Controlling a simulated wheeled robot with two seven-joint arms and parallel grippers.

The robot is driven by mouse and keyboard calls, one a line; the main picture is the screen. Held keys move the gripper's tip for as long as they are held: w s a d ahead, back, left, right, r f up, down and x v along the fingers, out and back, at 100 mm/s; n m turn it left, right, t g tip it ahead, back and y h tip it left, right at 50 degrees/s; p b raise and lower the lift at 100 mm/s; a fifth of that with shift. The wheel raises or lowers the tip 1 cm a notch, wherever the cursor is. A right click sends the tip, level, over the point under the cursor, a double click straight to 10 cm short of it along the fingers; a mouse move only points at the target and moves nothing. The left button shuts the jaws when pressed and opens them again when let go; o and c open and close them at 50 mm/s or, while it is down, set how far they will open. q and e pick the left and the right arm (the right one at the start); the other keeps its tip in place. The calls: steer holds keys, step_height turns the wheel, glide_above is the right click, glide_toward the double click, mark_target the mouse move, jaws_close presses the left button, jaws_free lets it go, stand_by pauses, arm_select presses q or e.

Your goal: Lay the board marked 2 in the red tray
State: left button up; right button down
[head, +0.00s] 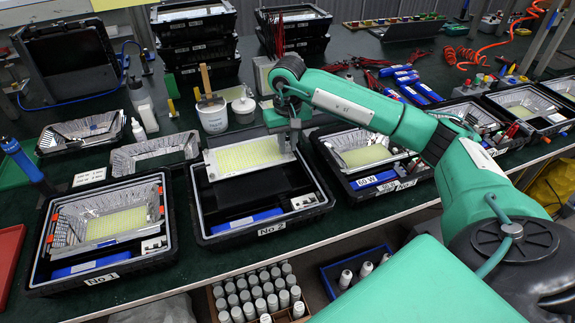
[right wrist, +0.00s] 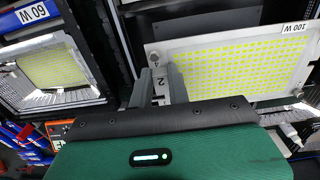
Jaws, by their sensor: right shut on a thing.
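A flat board with a yellow-green LED grid (head: 246,156) and pale metal edges is at the back of the black case labelled No 2 (head: 272,228). I cannot tell how high the board is above the case. The red tray (head: 10,258) is at the far left edge, partly cut off, and looks empty. My left gripper is not in view.
Case No 1 (head: 98,281), with its own LED board, stands between the red tray and case No 2. A 60 W case (head: 362,188) stands to the right. A white pot (head: 213,118) with a brush and a blue-handled tool (head: 18,158) stand upright behind.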

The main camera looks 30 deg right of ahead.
step_height(320, 180, up, 6)
steer(key=shift+f, duration=0.1)
steer(key=shift+r, duration=0.3)
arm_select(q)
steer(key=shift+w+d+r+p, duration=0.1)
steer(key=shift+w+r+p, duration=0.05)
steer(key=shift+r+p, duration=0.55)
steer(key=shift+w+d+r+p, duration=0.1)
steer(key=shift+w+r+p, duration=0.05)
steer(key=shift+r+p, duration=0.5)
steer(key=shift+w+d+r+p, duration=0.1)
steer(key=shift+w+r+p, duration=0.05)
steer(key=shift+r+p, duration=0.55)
arm_select(e)
step_height(320, 180, up, 7)
steer(key=shift+r, duration=0.2)
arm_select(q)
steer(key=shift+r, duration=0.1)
